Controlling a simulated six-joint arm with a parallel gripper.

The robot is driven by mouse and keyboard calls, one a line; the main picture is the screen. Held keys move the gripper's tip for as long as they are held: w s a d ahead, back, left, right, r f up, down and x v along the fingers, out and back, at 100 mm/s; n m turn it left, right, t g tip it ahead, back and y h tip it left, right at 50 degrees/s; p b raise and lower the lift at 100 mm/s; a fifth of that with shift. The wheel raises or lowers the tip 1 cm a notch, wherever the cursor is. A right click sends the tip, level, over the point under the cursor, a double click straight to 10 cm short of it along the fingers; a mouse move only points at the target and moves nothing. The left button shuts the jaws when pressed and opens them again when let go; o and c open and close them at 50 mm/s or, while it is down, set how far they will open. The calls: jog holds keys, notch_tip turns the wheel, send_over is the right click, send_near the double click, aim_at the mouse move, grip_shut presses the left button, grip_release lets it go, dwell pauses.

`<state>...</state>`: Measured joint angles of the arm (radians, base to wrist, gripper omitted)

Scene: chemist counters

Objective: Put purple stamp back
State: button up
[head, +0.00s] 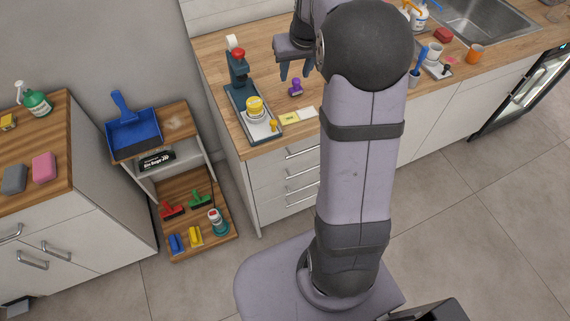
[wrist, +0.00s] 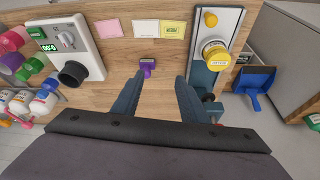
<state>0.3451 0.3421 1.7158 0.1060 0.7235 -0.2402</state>
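The purple stamp (head: 296,87) stands on the wooden counter in the head view, just right of a dark stand. It also shows in the wrist view (wrist: 147,66), ahead of and between my fingertips. My gripper (head: 297,72) is above the counter close to the stamp. In the wrist view its two fingers (wrist: 160,84) are spread apart with bare counter between them, so it is open and empty. Where the stamp belongs cannot be told from these frames.
A dark stand (head: 236,91) with a yellow-labelled jar (head: 256,107) is beside the stamp. Small cards (head: 290,118) lie at the counter's front edge. In the wrist view a white device (wrist: 84,46) with a black cup is at left. Bare counter surrounds the stamp.

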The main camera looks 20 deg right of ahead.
jog(key=s+a+f+g, duration=0.1)
jog(key=s+a+f, duration=0.1)
jog(key=s+a, duration=0.3)
jog(key=s+a+f+n+g, duration=0.1)
jog(key=s+a+f, duration=0.2)
jog(key=s, duration=0.9)
jog(key=s+a+f+n+g, duration=0.1)
jog(key=s+a+f+g, duration=0.1)
jog(key=s+a, duration=0.5)
jog(key=shift+s+a+f+y, duration=0.3)
jog(key=shift+s+f, duration=0.2)
jog(key=shift+s, duration=0.65)
